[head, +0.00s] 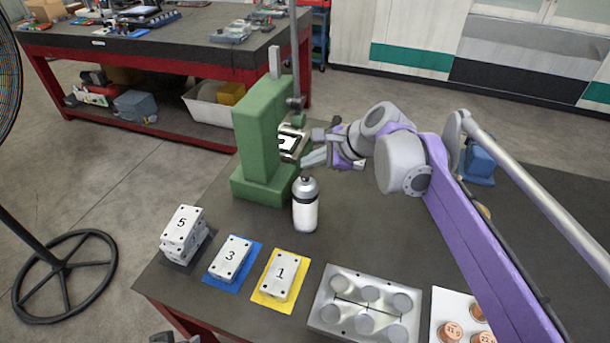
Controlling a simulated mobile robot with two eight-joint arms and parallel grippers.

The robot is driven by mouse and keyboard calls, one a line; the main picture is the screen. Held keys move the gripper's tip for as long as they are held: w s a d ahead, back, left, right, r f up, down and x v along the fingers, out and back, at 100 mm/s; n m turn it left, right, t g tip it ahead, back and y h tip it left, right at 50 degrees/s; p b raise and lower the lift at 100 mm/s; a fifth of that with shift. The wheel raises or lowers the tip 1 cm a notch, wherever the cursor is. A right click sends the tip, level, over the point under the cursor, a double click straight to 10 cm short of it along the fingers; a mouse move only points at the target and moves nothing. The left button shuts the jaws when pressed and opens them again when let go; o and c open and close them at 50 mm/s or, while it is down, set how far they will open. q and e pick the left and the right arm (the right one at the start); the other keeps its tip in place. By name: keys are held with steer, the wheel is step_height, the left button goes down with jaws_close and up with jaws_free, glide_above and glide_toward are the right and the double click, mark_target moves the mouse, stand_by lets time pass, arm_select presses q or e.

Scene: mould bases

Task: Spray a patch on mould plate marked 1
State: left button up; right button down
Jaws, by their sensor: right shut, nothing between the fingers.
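The mould plate marked 1 (279,273) is a white block lying on a yellow mat (258,297) near the front edge of the dark table. A white bottle with a grey top (305,215), likely the spray, stands upright behind it, beside the green press. My right gripper (308,159) is shut and empty, just above and behind the bottle's top in the picture. I cannot tell whether it touches the bottle. No spray patch can be made out on plate 1.
Plate 3 (231,257) lies on a blue mat; plate 5 (182,222) tops a stack to its left. A metal block with round pieces (325,313) and a white tray with copper-coloured pieces (439,304) lie to the right. The green press (258,140) stands close behind the bottle.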

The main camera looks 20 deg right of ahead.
stand_by(0.4)
arm_select(q)
steer(key=shift+s+f, duration=0.1)
steer(key=shift+f, duration=0.15)
arm_select(e)
steer(key=shift+f, duration=0.45)
arm_select(q)
steer(key=shift+s+f+b, duration=0.1)
steer(key=shift+f+b, duration=0.15)
steer(key=shift+b, duration=0.15)
arm_select(e)
steer(key=shift+f, duration=0.4)
arm_select(q)
steer(key=shift+w+r+p, duration=0.35)
steer(key=shift+r+p, duration=0.15)
steer(key=shift+r, duration=0.2)
arm_select(e)
steer(key=shift+w+r, duration=0.1)
steer(key=shift+r, duration=0.75)
steer(key=shift+r+p, duration=0.3)
steer(key=shift+r, duration=0.3)
arm_select(q)
steer(key=r, duration=0.1)
steer(key=w+r+p, duration=0.1)
steer(key=r, duration=0.1)
steer(key=w+r+p, duration=0.1)
steer(key=shift+r, duration=0.25)
arm_select(e)
step_height(320, 180, up, 5)
steer(key=shift+f, duration=0.1)
